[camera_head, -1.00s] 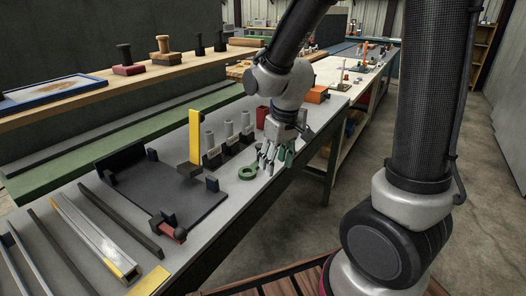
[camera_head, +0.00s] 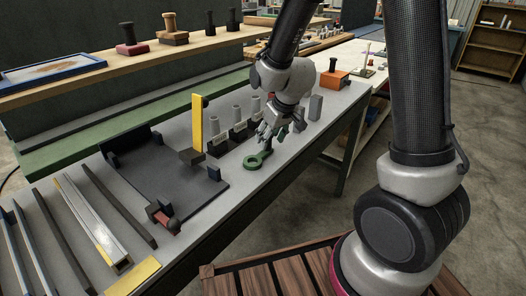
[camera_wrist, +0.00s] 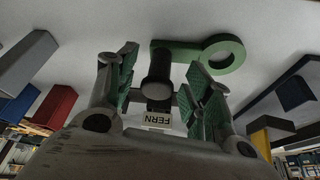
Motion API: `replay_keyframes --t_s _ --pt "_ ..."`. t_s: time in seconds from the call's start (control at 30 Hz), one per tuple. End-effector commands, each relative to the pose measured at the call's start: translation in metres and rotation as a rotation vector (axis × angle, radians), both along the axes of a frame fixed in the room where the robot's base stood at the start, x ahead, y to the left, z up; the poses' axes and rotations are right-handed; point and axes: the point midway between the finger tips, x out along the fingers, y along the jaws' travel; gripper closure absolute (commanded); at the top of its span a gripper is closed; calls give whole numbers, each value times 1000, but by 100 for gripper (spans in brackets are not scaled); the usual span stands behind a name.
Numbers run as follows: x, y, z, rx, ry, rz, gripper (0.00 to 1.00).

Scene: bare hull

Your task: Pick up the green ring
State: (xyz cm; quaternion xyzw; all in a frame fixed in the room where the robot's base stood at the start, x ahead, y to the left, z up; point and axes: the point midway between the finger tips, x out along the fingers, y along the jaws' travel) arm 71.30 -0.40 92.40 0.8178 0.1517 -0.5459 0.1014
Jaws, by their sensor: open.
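The green ring (camera_head: 250,166) lies flat on the grey bench, with a flat green handle and a dark upright knob at the handle's end. The ring also shows in the wrist view (camera_wrist: 238,56), with the dark knob (camera_wrist: 158,68) between the fingers. My gripper (camera_head: 270,134) is open above the handle end, fingers pointing down. The gripper also shows in the wrist view (camera_wrist: 160,85), its green-padded fingers on either side of the knob. I see no clear contact.
A row of grey cylinders on dark stands (camera_head: 238,132) is close behind the ring. A yellow upright (camera_head: 198,122) and a dark tray (camera_head: 165,180) are to the left. A grey block (camera_head: 315,107) and an orange box (camera_head: 334,79) stand to the right.

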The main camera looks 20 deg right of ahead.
Motion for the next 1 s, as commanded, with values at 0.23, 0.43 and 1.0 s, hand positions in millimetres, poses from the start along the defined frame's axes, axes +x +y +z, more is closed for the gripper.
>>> replay_keyframes --t_s 0.23,0.43,1.0 --pt "10 4 -23 1 1 -1 49" --pt "10 4 -23 1 0 0 49" --pt "10 4 -21 1 0 0 100"
